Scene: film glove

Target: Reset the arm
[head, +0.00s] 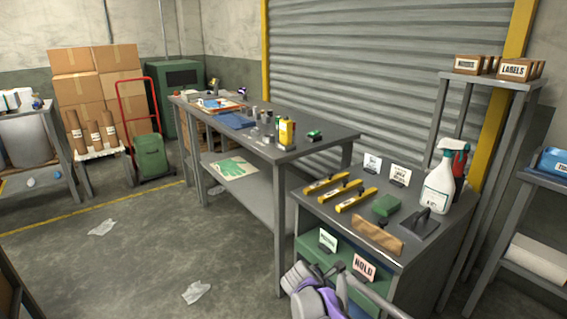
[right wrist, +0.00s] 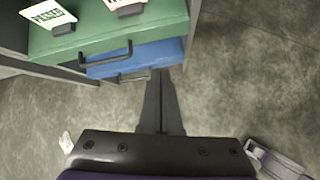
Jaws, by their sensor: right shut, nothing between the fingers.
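My right arm (head: 325,296), grey and purple, comes in at the bottom of the head view, in front of the grey workbench with drawers. In the right wrist view my right gripper (right wrist: 160,85) has its dark fingers together, with nothing between them. They point toward a green drawer (right wrist: 110,35) and a blue drawer (right wrist: 140,59), each with a dark handle. I cannot tell how far the fingertips are from the blue drawer's handle; no grip on it shows. My left gripper is in neither view.
The workbench (head: 305,213) holds yellow tools (head: 355,200), a brown-handled piece (head: 377,235), a green block (head: 386,206) and a spray bottle (head: 439,185). A HOLD card (head: 364,267) stands at its front. A long table (head: 330,143) stands behind.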

